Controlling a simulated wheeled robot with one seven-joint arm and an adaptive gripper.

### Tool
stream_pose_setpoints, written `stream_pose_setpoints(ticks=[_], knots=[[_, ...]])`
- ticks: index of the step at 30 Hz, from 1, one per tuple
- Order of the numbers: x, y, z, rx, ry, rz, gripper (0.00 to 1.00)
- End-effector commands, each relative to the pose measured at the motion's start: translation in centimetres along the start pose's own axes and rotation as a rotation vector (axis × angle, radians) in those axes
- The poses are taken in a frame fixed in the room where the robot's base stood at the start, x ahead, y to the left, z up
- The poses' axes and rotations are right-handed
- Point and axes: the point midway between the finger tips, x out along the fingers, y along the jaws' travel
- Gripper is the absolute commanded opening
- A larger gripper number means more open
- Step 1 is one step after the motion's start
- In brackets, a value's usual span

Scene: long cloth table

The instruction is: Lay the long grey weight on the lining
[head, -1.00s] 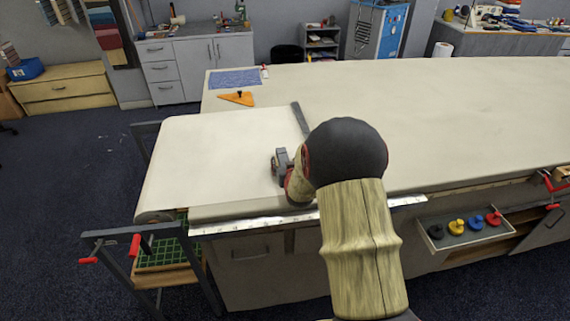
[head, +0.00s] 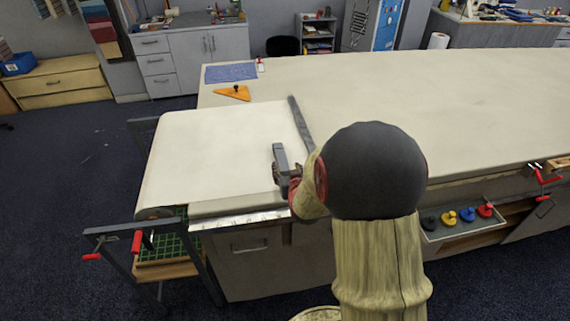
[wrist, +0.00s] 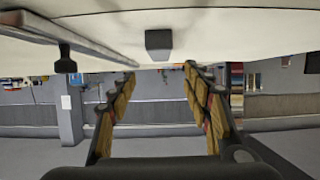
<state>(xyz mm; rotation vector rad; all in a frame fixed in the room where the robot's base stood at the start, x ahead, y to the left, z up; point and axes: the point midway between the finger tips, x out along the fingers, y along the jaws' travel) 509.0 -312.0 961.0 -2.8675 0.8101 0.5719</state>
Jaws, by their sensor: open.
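A long grey weight (head: 281,158) lies on pale cloth, which I take to be the lining (head: 215,150), near its right side in the head view. In the wrist view the weight shows end-on as a dark grey block (wrist: 158,42) against the cloth at the top. My gripper (wrist: 160,70) is open, its two fingers apart, with nothing seen clamped between them. The block lines up with the gap between the fingertips. In the head view my arm hides most of the gripper and the near end of the weight.
A long dark bar (head: 301,124) lies along the lining's right edge. An orange triangle (head: 233,93) and a blue cloth (head: 231,72) lie at the back. A metal ruler strip (head: 240,220) runs along the front edge. The table's right side is broad and bare.

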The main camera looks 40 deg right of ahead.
Motion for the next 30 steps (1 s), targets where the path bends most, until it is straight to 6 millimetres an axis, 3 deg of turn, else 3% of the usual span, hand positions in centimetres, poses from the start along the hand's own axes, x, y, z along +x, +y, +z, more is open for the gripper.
stream_pose_setpoints(ticks=[5, 8, 10, 15, 19, 24, 27, 30], knots=[[-1.3, -1.7, -1.3, -0.014, -0.025, -0.024, 0.49], [-3.3, -4.7, -3.2, -0.041, -0.082, -0.068, 0.49], [-5.7, -7.3, -4.6, -0.067, -0.140, -0.107, 0.49], [-14.2, -13.1, -6.2, -0.146, -0.299, -0.210, 0.49], [-22.1, -15.7, -6.0, -0.215, -0.421, -0.285, 0.49], [-31.7, -16.5, -4.4, -0.305, -0.558, -0.366, 0.49], [-35.5, -16.1, -3.4, -0.345, -0.615, -0.395, 0.49], [-37.6, -15.7, -2.8, -0.370, -0.651, -0.411, 0.49]])
